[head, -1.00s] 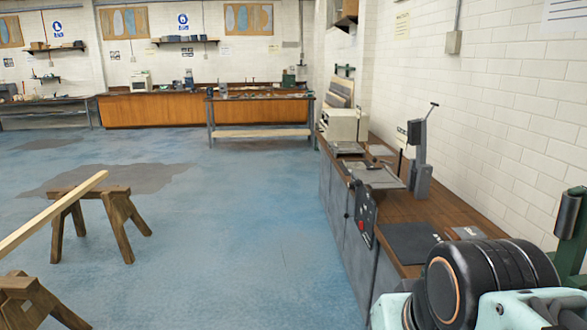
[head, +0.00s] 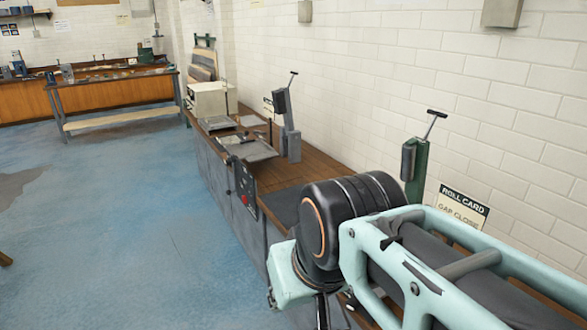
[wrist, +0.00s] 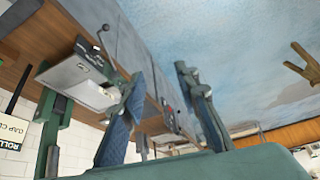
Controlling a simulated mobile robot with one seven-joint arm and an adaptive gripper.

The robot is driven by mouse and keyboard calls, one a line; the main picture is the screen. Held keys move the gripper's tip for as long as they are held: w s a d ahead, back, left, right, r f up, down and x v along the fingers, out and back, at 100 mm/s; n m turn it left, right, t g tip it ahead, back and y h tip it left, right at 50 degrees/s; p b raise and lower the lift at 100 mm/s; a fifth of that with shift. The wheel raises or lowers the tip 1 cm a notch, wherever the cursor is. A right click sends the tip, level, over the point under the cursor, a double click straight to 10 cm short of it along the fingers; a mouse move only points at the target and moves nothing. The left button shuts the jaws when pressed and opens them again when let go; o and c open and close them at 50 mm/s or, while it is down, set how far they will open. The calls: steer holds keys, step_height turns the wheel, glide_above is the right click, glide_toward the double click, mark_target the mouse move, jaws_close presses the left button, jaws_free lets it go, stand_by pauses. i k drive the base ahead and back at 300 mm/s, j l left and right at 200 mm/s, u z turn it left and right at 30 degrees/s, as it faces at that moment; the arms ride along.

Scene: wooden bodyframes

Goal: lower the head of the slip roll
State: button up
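A green upright machine (head: 415,170) with a grey block and a dark T-handle stands on the bench at the right in the head view, beside a card reading ROLL CARD; I take it as the slip roll. My arm hides its lower part. In the wrist view, tilted, the green post (wrist: 60,115) shows at the left, near a pale grey plate (wrist: 72,75) and a lever with a dark ball end. My gripper (wrist: 158,75) is open and empty, its two blue-padded fingers wide apart. The left finger overlaps the machine's edge in the picture; I cannot tell whether they touch.
The wooden bench (head: 265,175) runs along the white brick wall. A grey machine with a T-handle (head: 290,130), a metal tray (head: 250,150) and a beige box (head: 210,100) stand farther along. The blue floor (head: 130,220) left of the bench is clear.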

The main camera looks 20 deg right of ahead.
mark_target(413, 190)
steer(key=z, duration=1.35)
steer(key=i+j+z, duration=0.1)
steer(key=i, duration=0.2)
steer(key=i+j+z, duration=0.1)
steer(key=i, duration=0.2)
steer(key=k+j, duration=0.15)
steer(key=k, duration=0.15)
steer(key=k+j+z, duration=0.1)
steer(key=i+l+u, duration=0.1)
steer(key=i, duration=0.25)
steer(key=l, duration=0.1)
